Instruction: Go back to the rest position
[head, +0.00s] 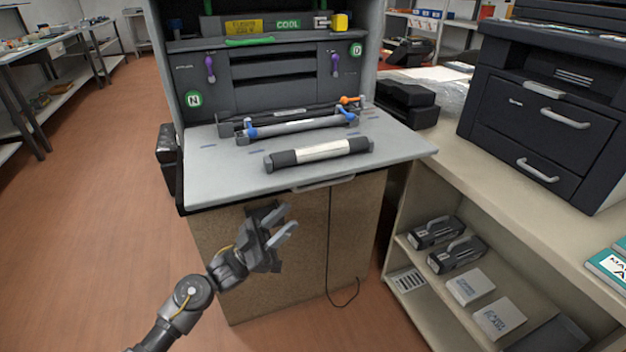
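My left gripper (287,222) is in front of the brown cabinet, below the front edge of the grey fold-down shelf. Its two fingers are spread apart with nothing between them. My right gripper does not show. A toner cartridge (322,150) with dark ends and a pale middle lies across the grey shelf (225,180), apart from my gripper. Behind it on the shelf lie a cartridge with blue end pieces (300,127) and a dark one with an orange piece (349,100).
The brown cabinet front (290,285) with a handle (322,184) is close to my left gripper. A cable (345,303) hangs down it. On the right, a counter bears a black printer (540,110), with boxes and cartridges (458,253) on the shelf below. The floor (100,180) at left is clear.

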